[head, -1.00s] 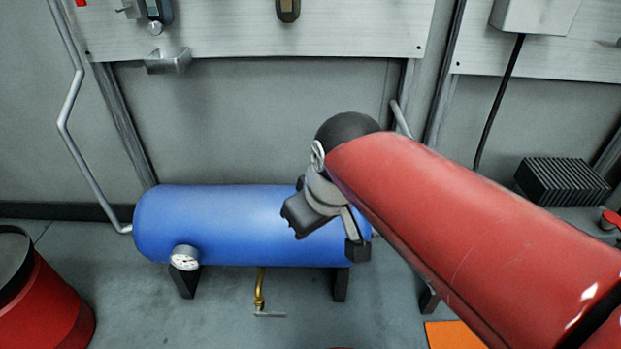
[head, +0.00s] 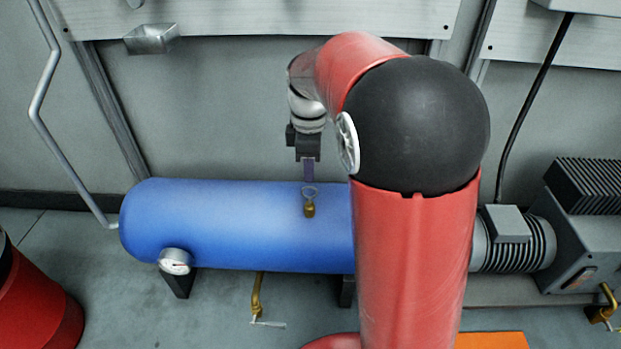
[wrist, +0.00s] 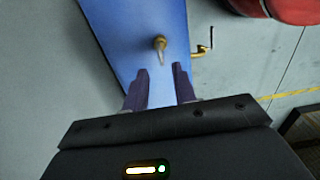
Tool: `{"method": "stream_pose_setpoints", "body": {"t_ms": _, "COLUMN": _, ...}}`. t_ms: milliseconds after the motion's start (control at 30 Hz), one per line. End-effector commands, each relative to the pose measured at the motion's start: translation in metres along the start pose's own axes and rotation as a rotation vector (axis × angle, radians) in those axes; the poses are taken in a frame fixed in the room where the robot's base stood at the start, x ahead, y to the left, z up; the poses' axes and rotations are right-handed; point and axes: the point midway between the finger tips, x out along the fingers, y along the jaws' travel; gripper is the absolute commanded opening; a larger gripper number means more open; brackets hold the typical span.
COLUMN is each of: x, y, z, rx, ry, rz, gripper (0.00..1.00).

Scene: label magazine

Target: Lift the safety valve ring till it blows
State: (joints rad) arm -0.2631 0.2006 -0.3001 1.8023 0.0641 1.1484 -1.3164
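The brass safety valve (head: 309,209) stands on top of the blue tank (head: 230,222), with its thin pale ring (head: 309,191) at its upper end. In the wrist view the valve (wrist: 159,42) and ring (wrist: 162,57) show just beyond the gap between my fingers. My gripper (head: 308,178) points down just above and behind the ring. In the wrist view my gripper (wrist: 162,70) is open, a dark finger to each side, with nothing between them. Whether a finger touches the ring cannot be told.
A white gauge (head: 175,262) sits on the tank's front left. A brass drain valve (head: 257,296) hangs below. A grey motor (head: 512,242) stands at right, a red bin (head: 35,305) at lower left. A metal tray (head: 152,39) is on the wall panel. My red arm hides the tank's right end.

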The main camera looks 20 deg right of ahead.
Motion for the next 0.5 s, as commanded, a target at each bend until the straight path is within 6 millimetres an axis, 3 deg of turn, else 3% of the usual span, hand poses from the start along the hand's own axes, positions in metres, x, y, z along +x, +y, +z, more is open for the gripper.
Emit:
{"method": "stream_pose_setpoints", "body": {"t_ms": 200, "x": 0.031, "y": -0.001, "z": 0.0, "rx": 0.001, "ry": 0.0, "rz": -0.003, "gripper": 0.27}}
{"method": "stream_pose_setpoints", "body": {"t_ms": 500, "x": 0.038, "y": 0.0, "z": 0.0, "rx": 0.002, "ry": 0.001, "rz": 0.001, "gripper": 0.27}}
